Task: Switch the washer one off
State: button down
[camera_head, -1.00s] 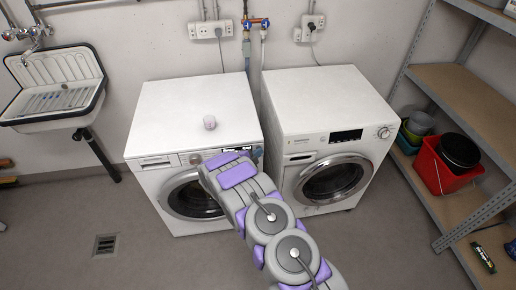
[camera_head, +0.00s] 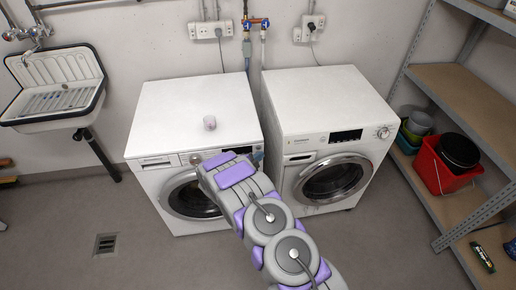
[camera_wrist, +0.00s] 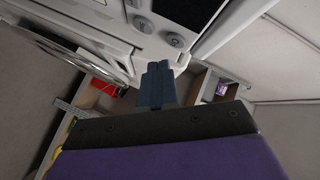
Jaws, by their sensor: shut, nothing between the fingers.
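Two white front-loading washers stand side by side: a left washer (camera_head: 178,108) and a right washer (camera_head: 320,98). I cannot tell from the pictures which is washer one. My arm reaches over the front of the left washer, covering part of its control panel and door. In the wrist view my gripper (camera_wrist: 158,68) is shut and empty. Its dark blue fingertips point toward a white panel with a round knob (camera_wrist: 175,40), a smaller button (camera_wrist: 143,24) and a dark display (camera_wrist: 187,8). The tips appear just below the knob; contact cannot be told.
A red bucket (camera_head: 440,170) stands on the shelving (camera_head: 475,105) at right. A sink (camera_head: 55,88) hangs at left. The floor in front is clear around a drain (camera_head: 106,244).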

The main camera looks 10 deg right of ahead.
jog(key=shift+s, duration=2.6)
jog(key=shift+s, duration=0.15)
jog(key=shift+s+p, duration=0.3)
jog(key=shift+s, duration=0.05)
jog(key=shift+s, duration=1.35)
jog(key=s+b, duration=0.1)
jog(key=s, duration=0.7)
dwell(2.5)
